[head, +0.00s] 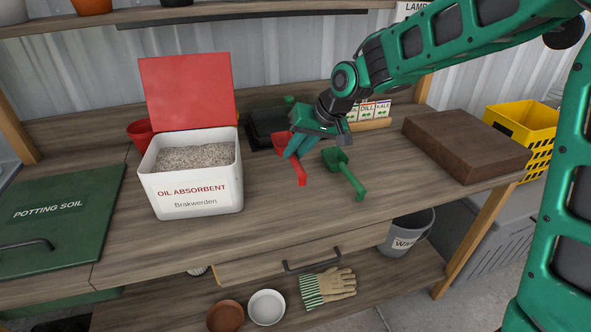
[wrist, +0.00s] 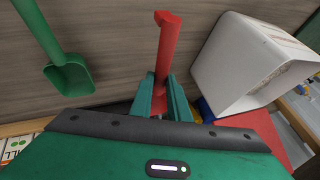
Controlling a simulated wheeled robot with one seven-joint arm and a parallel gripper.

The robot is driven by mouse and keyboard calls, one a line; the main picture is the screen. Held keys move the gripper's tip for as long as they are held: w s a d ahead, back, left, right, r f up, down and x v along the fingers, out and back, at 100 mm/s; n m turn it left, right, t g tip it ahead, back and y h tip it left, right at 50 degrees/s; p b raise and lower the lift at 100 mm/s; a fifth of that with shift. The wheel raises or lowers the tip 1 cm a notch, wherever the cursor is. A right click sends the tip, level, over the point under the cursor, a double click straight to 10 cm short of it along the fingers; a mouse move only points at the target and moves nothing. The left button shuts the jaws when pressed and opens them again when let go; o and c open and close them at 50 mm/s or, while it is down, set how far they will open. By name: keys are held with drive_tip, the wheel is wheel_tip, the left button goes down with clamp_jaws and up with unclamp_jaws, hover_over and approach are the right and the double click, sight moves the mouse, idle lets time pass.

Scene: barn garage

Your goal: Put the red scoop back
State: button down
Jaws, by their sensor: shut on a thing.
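The red scoop (head: 298,168) is held by my gripper (head: 296,150) over the bench, right of the oil absorbent tub. In the wrist view the red scoop (wrist: 165,48) sticks out between the two fingers of my gripper (wrist: 163,100), which is shut on it. I cannot tell whether the scoop touches the bench. The white oil absorbent tub (head: 194,198) stands open and is full of grey granules (head: 195,158). Its red lid (head: 188,92) is tipped up at the back. The tub (wrist: 245,62) also shows in the wrist view, beside the scoop.
A green scoop (head: 344,172) lies on the bench just right of my gripper. A dark tray (head: 262,125) and seed packets (head: 375,110) stand behind. A brown block (head: 465,145) is at right, a red pot (head: 140,133) behind the tub. The front middle of the bench is clear.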

drive_tip(key=shift+d+f, duration=0.1)
drive_tip(key=shift+f, duration=2.8)
drive_tip(key=c, duration=1.7)
unclamp_jaws()
drive_tip(key=shift+f, duration=0.1)
drive_tip(key=v, duration=1.2)
drive_tip(key=shift+s, duration=0.1)
